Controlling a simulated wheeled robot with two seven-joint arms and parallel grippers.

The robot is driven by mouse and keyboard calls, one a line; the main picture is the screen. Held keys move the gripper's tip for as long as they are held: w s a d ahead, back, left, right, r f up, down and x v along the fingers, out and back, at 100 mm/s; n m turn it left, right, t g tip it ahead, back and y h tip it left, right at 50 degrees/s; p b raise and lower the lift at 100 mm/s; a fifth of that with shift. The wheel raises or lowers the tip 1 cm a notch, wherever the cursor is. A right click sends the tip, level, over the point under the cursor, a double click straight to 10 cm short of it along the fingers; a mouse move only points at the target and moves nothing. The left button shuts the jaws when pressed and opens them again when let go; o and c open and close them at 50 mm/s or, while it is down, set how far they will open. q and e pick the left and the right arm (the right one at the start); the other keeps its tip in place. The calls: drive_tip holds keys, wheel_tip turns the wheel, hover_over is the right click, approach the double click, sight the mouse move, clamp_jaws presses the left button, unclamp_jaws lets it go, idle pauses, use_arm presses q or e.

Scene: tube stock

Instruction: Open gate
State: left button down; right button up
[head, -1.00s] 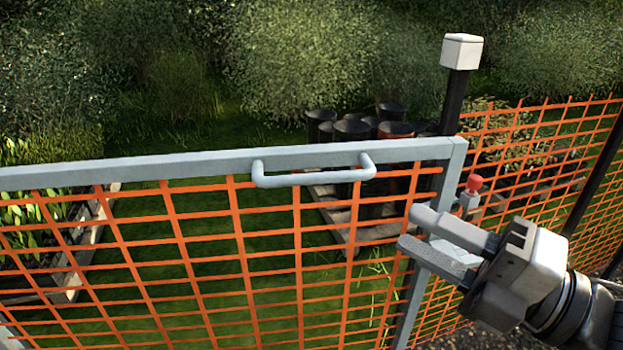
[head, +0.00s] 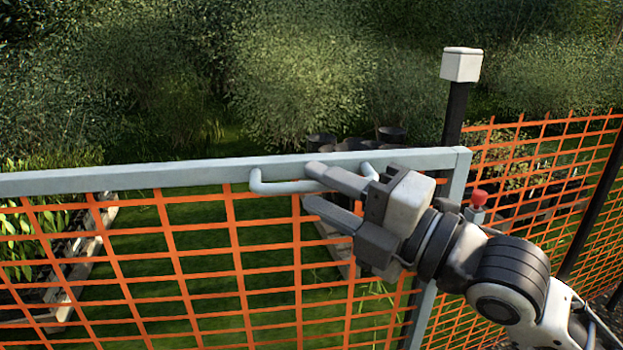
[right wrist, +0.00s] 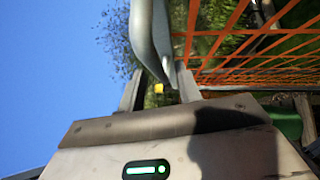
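The gate has a grey metal top rail (head: 150,174) with orange mesh below it. A pale grey U-shaped handle (head: 285,187) is fixed on the rail's near side. My right gripper (head: 312,184) is at the handle, reaching from the right, its fingers one above the other and apart. In the right wrist view, the handle (right wrist: 151,40) runs toward the gap between the open fingers (right wrist: 158,90). I cannot tell whether either finger touches it. My gripper hides part of the handle's right half. A red-topped latch (head: 479,199) sits beside the gate's right end. My left gripper is out of view.
A dark post with a white cap (head: 461,66) stands behind the gate's right end. Orange mesh fence (head: 540,150) continues to the right. Behind the gate are grass, dark pots (head: 391,135) and a planting bed on the left, with bushes beyond.

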drive_tip(key=shift+x, duration=1.1)
clamp_jaws()
drive_tip(key=shift+s, duration=0.1)
